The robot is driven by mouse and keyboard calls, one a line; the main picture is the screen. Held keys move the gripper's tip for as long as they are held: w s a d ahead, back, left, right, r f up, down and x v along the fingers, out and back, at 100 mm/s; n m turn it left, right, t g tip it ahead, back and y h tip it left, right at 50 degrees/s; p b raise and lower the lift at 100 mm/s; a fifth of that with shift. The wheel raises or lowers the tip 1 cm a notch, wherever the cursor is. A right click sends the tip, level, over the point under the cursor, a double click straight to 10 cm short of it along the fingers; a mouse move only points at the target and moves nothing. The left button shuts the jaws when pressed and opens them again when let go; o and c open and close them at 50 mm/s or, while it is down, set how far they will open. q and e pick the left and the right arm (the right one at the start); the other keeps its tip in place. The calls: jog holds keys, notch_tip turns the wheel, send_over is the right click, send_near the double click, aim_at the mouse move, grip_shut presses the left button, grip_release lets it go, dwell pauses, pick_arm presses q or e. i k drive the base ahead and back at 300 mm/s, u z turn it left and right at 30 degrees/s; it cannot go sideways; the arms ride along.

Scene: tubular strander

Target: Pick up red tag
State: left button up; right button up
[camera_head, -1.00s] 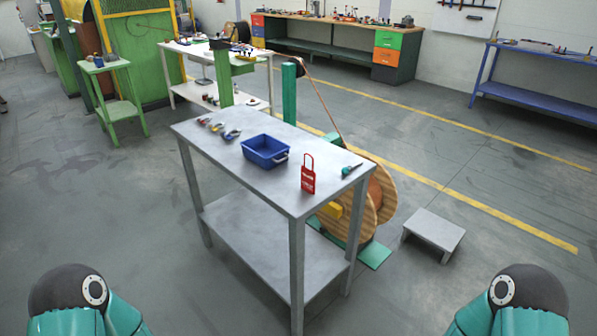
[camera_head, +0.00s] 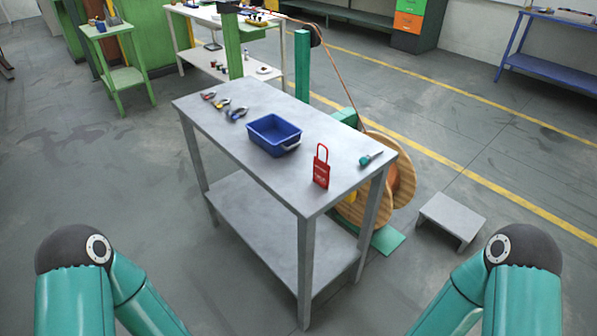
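The red tag (camera_head: 321,170) stands near the front right corner of the grey table (camera_head: 222,137). It has a flat body with pale lettering and a tall loop at its top. It is apart from the blue bin to its left and the screwdriver to its right. Only my teal arm links show, at the bottom left and bottom right. Both of my grippers are out of the picture, and nothing of mine touches the table or the tag.
A blue bin (camera_head: 273,148), a teal-handled screwdriver (camera_head: 370,158) and several pliers (camera_head: 222,104) lie on the table. A wooden cable reel (camera_head: 402,180) stands behind it. A grey step stool (camera_head: 452,214) is at the right. Floor is clear at left.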

aim_at(322, 170)
jog(key=u, duration=0.1)
jog(key=k, duration=0.85)
jog(key=z, duration=0.15)
jog(key=i, duration=1.5)
jog(key=u, duration=0.7)
